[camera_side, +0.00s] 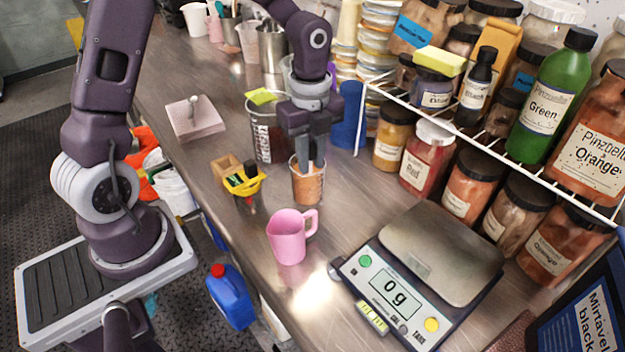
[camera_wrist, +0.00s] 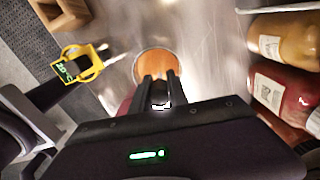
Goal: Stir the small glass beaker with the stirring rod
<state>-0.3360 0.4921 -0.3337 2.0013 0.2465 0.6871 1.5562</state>
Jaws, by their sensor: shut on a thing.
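The small glass beaker (camera_side: 308,187) stands upright on the steel counter and holds an orange-brown content. In the wrist view, the beaker (camera_wrist: 158,54) shows from above as a round orange disc just ahead of my fingers. My gripper (camera_side: 307,160) points down directly over the beaker, its fingertips at about the rim. In the wrist view, my gripper (camera_wrist: 160,82) has its fingers close together, with a small pale bit between them. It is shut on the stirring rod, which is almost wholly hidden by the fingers. I cannot tell how deep the rod reaches.
A pink mug (camera_side: 287,238) and a scale reading 0 g (camera_side: 440,255) stand in front. Jars on a wire shelf (camera_side: 480,140) crowd the right.

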